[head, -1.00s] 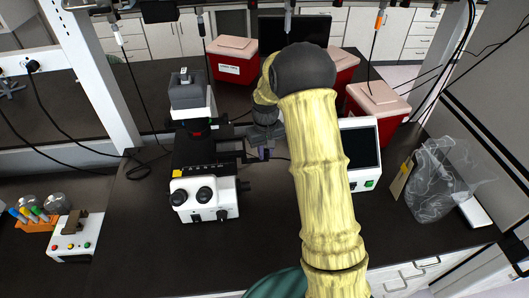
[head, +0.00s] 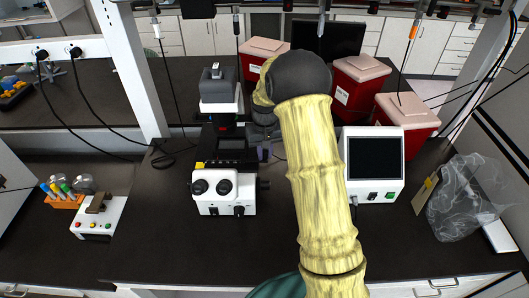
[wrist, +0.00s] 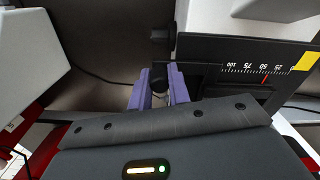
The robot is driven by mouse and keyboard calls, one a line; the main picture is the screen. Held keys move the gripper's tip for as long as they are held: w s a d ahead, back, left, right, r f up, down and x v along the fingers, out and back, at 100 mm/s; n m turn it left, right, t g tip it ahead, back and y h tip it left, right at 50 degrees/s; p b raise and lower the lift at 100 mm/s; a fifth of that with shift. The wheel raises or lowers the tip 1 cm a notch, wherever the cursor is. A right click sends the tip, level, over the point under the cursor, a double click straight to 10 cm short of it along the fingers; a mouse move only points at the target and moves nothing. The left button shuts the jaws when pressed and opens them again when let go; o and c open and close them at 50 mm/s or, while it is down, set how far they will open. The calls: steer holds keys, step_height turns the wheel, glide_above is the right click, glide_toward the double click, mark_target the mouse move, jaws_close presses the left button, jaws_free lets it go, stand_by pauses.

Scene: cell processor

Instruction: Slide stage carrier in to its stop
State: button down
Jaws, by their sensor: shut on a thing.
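The black stage carrier (wrist: 240,100) is on the white-and-black microscope, which stands left of my arm in the head view (head: 224,190). In the wrist view a white scale (wrist: 250,69) reads 100, 75, 50 and 25 from left to right. A red pointer (wrist: 265,79) stands between 50 and 25. My gripper (wrist: 160,88) has purple fingers, which are shut around a small black knob (wrist: 159,73) at the carrier's left end. In the head view my gripper (head: 264,152) shows at the microscope's right side, and the knob is hidden.
A white box with a dark screen (head: 374,165) stands right of my arm. Red bins with pale lids (head: 405,115) stand behind. A clear plastic bag (head: 465,200) lies at the right. A small button box (head: 98,218) is at the left.

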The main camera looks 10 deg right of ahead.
steer(key=c, duration=1.3)
jaws_free()
steer(key=shift+r, duration=0.1)
step_height(320, 180, up, 17)
steer(key=b, duration=0.4)
steer(key=shift+r, duration=0.2)
steer(key=shift+s+d+f, duration=0.15)
steer(key=shift+d+f, duration=0.05)
steer(key=shift+f, duration=0.05)
steer(key=c, duration=0.6)
steer(key=s+d+f+m+y, duration=0.1)
steer(key=d+f+m, duration=0.1)
steer(key=m, duration=0.1)
steer(key=s+d+f+m+y+b, duration=0.1)
steer(key=d+f+m+y, duration=0.1)
steer(key=m, duration=0.2)
steer(key=s+d+f+m+y+b, duration=0.1)
steer(key=s+d+f+m, duration=0.1)
steer(key=m, duration=0.1)
steer(key=shift+m+y, duration=0.3)
jaws_close()
steer(key=s+d+f+m+t+y+b, duration=0.2)
steer(key=d+m, duration=0.4)
steer(key=m, duration=0.7)
steer(key=shift+s+d+f+t+y, duration=0.45)
steer(key=shift+s+t+y, duration=0.15)
steer(key=shift+t, duration=0.6)
